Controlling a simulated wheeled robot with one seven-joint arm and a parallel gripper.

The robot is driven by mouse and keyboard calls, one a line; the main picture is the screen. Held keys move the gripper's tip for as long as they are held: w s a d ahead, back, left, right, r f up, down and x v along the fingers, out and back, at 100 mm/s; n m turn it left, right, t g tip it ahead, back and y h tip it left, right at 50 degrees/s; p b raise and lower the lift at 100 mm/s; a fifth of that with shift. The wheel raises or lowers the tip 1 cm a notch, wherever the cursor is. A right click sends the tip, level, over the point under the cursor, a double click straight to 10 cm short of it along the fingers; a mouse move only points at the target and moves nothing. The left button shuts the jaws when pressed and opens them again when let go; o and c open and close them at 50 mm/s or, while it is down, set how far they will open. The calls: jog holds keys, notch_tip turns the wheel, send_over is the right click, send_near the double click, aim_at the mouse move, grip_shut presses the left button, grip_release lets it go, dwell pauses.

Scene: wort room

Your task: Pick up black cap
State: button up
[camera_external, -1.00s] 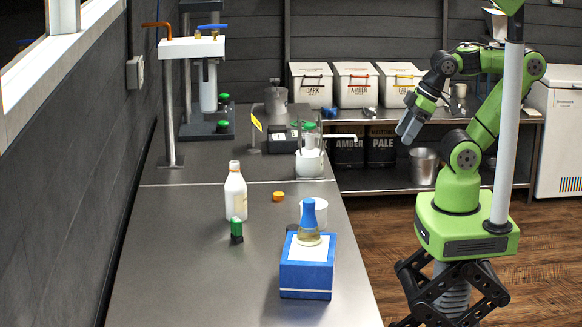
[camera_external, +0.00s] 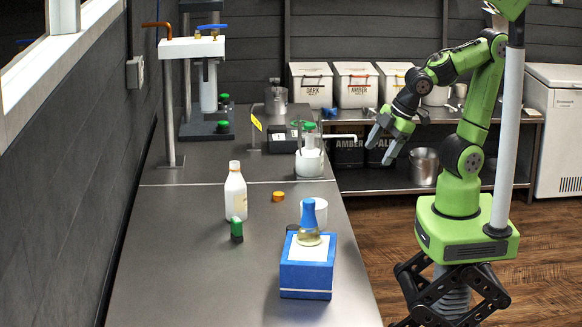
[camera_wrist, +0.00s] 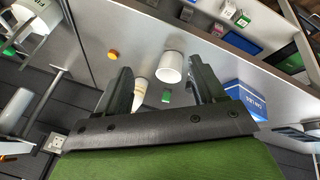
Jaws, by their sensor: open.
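My gripper (camera_external: 381,149) is open and empty, in the air to the right of the counter and well away from the cap. In the wrist view the two dark fingers of my gripper (camera_wrist: 164,76) stand wide apart, with the white cup far beyond them.
The counter's front left is clear.

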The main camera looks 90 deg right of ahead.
jog(key=w+a+f+n+t+h+b, duration=0.1)
jog(key=w+a+f+n, duration=0.2)
jog(key=n, duration=0.3)
jog(key=w+a+f+n+t+h+b, duration=0.1)
jog(key=w+a+f+n+t, duration=0.1)
jog(key=w+a+f+n, duration=0.2)
jog(key=w+a+f+n+t+h+b, duration=0.1)
jog(key=w+a+f+n, duration=0.2)
jog(key=n, duration=0.6)
jog(key=shift+w+a+f, duration=0.15)
jog(key=shift+w+a, duration=0.15)
jog(key=shift+w, duration=0.25)
jog(key=a+n+t, duration=0.1)
jog(key=a+n, duration=0.1)
jog(key=n, duration=0.1)
jog(key=a+n+t+y, duration=0.1)
jog(key=a+n, duration=0.1)
jog(key=a, duration=0.1)
jog(key=a+n+t, duration=0.2)
jog(key=n, duration=0.1)
jog(key=shift+w+a+f+n+b, duration=0.15)
jog(key=shift+w+f+n+b, duration=0.1)
jog(key=shift+w+n+b, duration=0.1)
jog(key=b+x, duration=0.2)
jog(key=x, duration=1.3)
jog(key=shift+w+f, duration=0.1)
jog(key=shift+w, duration=0.25)
jog(key=shift+s, duration=0.1)
jog(key=shift+c, duration=0.2)
jog(key=c, duration=1.1)
